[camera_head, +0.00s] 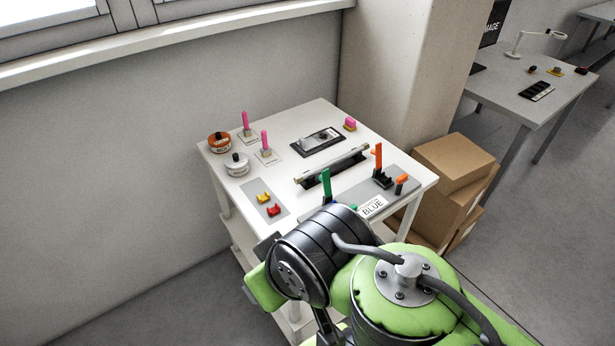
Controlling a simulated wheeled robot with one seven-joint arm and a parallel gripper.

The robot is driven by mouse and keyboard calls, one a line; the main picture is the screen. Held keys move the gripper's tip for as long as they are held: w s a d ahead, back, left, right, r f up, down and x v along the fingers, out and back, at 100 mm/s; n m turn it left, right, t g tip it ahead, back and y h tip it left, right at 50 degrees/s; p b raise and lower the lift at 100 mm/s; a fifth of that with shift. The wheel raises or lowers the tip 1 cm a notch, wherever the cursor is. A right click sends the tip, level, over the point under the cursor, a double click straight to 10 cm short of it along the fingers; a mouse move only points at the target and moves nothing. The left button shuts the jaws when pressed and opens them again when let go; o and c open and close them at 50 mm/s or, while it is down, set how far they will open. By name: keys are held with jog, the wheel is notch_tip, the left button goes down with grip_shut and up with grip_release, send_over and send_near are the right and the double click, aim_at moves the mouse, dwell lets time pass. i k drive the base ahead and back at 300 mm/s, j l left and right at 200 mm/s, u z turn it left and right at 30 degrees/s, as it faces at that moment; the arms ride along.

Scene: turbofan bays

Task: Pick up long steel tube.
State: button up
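The long steel tube appears to be the long, thin, pale rod (338,163) on the white table (290,130). It lies diagonally across a dark holder near the middle of the tabletop, its right end farther back. Its exact contact with the holder is too small to tell. My green and black arm fills the lower middle of the view and hides the table's front corner. My gripper itself does not show, and nothing of mine is seen touching the tube.
A green upright (325,183) and an orange upright (378,158) stand before the rod. A black tray (318,142) lies behind it. Wall behind; cardboard boxes (452,165) and a pillar right.

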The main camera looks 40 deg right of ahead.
aim_at(301, 178)
jog(key=z, duration=0.95)
jog(key=k+l+u, duration=0.1)
jog(key=l+u, duration=0.15)
jog(key=k+l+u, duration=0.2)
jog(key=l, duration=0.25)
jog(key=k+l+u, duration=0.1)
jog(key=l+u, duration=0.15)
jog(key=i+l+u, duration=0.15)
jog(key=l+u, duration=0.45)
jog(key=l, duration=0.25)
jog(key=i+l+u, duration=0.1)
jog(key=l+u, duration=0.2)
jog(key=l, duration=0.15)
